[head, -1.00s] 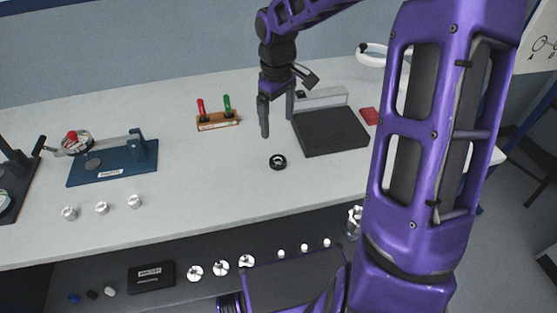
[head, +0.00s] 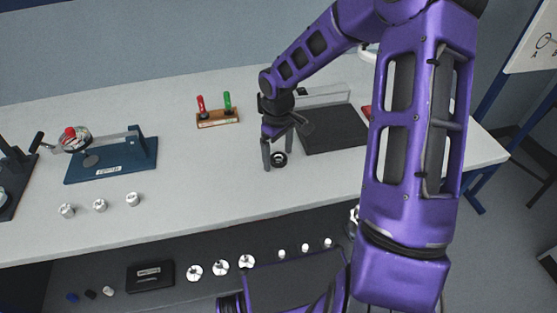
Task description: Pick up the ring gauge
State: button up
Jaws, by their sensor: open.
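The ring gauge (head: 279,159) is a small black ring with a lighter centre, lying flat on the pale worktop in the head view. My gripper (head: 278,163) is open, pointing down, with its two dark fingers on either side of the ring in the picture. The left finger partly overlaps the ring's left edge in view. I cannot tell whether either finger touches the ring or how far the tips are above the worktop.
A dark flat plate (head: 335,133) lies just right of the ring. A wooden stand (head: 218,118) with red and green handled gauges is behind left. A blue fixture (head: 110,165) and several silver parts (head: 100,205) are at left. The worktop (head: 200,180) left of the ring is clear.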

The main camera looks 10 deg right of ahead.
grip_shut()
notch_tip(320, 180, up, 10)
jog(key=p, duration=0.1)
dwell(0.9)
